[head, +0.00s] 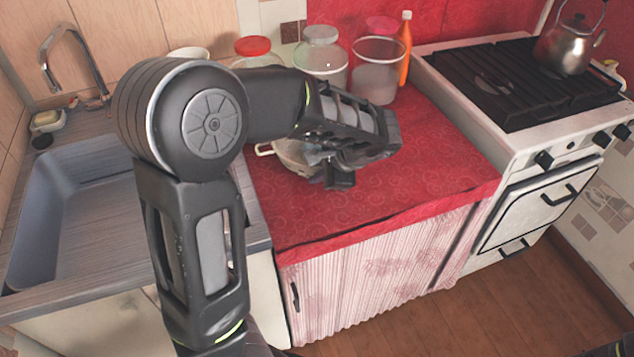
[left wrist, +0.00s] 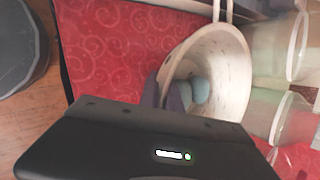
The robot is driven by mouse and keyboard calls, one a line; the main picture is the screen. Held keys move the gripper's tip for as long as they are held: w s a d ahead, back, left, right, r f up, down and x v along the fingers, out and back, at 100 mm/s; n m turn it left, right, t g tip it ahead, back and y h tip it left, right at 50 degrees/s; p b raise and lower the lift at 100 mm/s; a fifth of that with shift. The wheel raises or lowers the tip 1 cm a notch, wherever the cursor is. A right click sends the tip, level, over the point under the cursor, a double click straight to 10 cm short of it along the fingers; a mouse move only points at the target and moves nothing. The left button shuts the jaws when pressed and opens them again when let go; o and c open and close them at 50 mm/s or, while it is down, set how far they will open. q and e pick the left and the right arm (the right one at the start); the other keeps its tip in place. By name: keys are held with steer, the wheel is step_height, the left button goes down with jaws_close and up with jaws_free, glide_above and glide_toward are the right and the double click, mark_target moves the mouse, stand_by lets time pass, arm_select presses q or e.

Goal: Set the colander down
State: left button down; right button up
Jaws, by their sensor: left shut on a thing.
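The colander (head: 291,157) is a pale, cream bowl with a loop handle, over the red oilcloth counter (head: 430,165) in the head view. My left arm and gripper cover much of it. The left wrist view shows the inside of the colander (left wrist: 232,62), with light blue rounded things (left wrist: 199,90) in it. My left gripper (head: 322,160) is shut on the colander's near wall; its fingers (left wrist: 168,92) straddle the rim in the left wrist view. I cannot tell whether the colander's base touches the cloth. My right gripper is not in view.
Behind stand a red-lidded jar (head: 253,48), a grey-lidded jar (head: 321,55), a clear container (head: 378,72) and an orange bottle (head: 404,50). A sink (head: 75,215) lies left, a stove (head: 510,85) with a kettle (head: 568,48) right. The cloth's right front is clear.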

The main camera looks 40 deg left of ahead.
arm_select(q)
steer(key=shift+f, duration=1.65)
steer(key=shift+f, duration=0.15)
steer(key=c, duration=1.6)
jaws_free()
steer(key=shift+o, duration=0.2)
steer(key=shift+r, duration=0.25)
steer(key=v, duration=1.2)
steer(key=shift+f, duration=0.15)
